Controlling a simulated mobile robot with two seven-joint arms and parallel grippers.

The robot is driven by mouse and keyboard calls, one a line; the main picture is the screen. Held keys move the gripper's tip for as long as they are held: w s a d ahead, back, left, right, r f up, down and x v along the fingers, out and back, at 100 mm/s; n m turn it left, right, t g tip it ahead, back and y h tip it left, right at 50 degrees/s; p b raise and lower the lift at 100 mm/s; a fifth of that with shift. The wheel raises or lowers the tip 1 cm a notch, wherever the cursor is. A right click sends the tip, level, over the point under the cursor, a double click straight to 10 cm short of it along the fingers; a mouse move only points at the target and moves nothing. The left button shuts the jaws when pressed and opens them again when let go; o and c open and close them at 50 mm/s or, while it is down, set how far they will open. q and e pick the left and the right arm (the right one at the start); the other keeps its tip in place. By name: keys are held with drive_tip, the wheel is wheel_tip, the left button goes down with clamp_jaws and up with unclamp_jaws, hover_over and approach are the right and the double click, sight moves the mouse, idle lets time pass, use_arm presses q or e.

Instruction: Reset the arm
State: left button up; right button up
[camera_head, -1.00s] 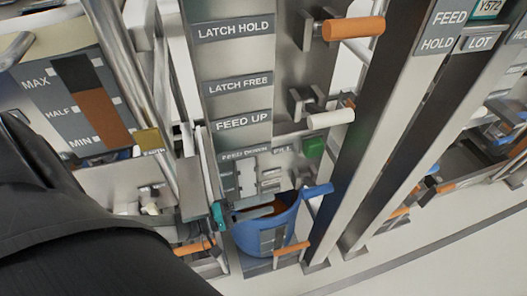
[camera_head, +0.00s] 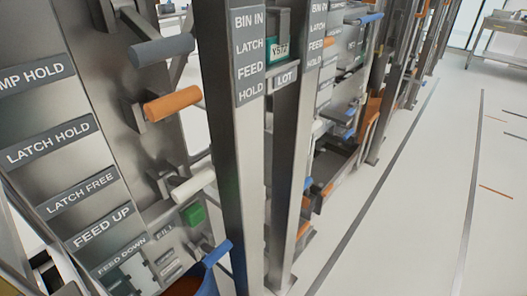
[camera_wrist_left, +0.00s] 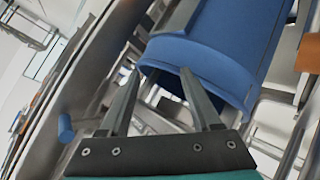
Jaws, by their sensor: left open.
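My left gripper (camera_wrist_left: 157,88) is open in the left wrist view, its two fingers spread apart. Nothing shows held between them. A blue bin (camera_wrist_left: 222,50) with a curved rim lies just beyond the fingertips; I cannot tell whether they touch it. In the head view a small part of the blue bin (camera_head: 207,282) shows at the bottom, cut off by the frame edge. Neither gripper shows in the head view.
A steel panel (camera_head: 122,150) with labels and several handles, blue, orange (camera_head: 172,103) and white, stands at the left. Steel posts (camera_head: 235,150) stand beside it. More stations line up behind. Open floor (camera_head: 420,200) with dark lines lies to the right.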

use_arm(q)
drive_tip(key=s+d+f+m+g+y, duration=0.1)
drive_tip(key=s+f+m+g, duration=0.2)
drive_tip(key=s+f, duration=0.3)
drive_tip(key=s+d+f+m+g+y, duration=0.1)
drive_tip(key=s+f+m+g, duration=0.3)
drive_tip(key=s, duration=0.9)
wheel_tip(320, 180, down, 3)
drive_tip(key=shift+d+r+m+g+y, duration=0.2)
drive_tip(key=shift+m+g+y, duration=0.1)
drive_tip(key=shift+g+y, duration=0.45)
